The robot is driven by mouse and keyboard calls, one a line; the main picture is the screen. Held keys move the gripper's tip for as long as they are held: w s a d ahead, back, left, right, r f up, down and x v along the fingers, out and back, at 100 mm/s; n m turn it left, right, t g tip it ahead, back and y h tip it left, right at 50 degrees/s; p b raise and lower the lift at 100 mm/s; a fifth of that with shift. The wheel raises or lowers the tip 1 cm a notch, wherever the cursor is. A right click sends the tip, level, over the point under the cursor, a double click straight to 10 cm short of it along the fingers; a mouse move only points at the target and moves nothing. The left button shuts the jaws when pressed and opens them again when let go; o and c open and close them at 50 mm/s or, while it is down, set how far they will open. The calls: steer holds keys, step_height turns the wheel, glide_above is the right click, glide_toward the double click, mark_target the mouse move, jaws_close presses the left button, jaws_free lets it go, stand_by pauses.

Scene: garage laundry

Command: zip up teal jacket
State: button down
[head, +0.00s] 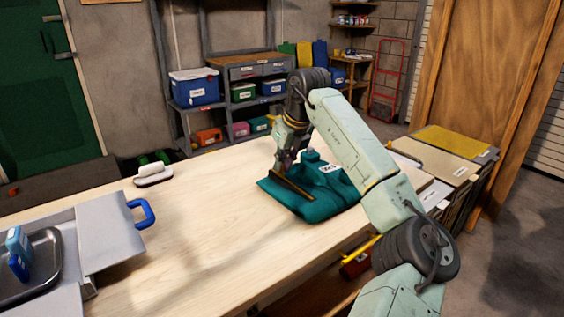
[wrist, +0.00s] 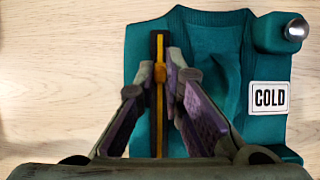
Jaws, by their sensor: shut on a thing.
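The teal jacket (head: 325,203) lies flat on the wooden worktable, and it fills most of the wrist view (wrist: 215,60). A yellow zip track (wrist: 160,125) on a dark strip runs up its front in the wrist view. The orange-yellow zip slider (wrist: 160,73) sits near the upper end of that track in the wrist view. My gripper (wrist: 161,82) is shut on the slider, a finger at each side. In the head view my gripper (head: 284,170) is low over the jacket's left part, and the slider is too small to make out.
A white "COLD" label (wrist: 269,96) and a silver-capped teal part (wrist: 290,30) are at the jacket's right. The worktable (head: 200,220) is clear to the left, up to a brush (head: 153,174) and a grey box with a blue handle (head: 110,240). Stacked boards (head: 445,160) stand beyond the right edge.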

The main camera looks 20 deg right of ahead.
steer(key=c, duration=1.7)
jaws_free()
steer(key=shift+v, duration=6.05)
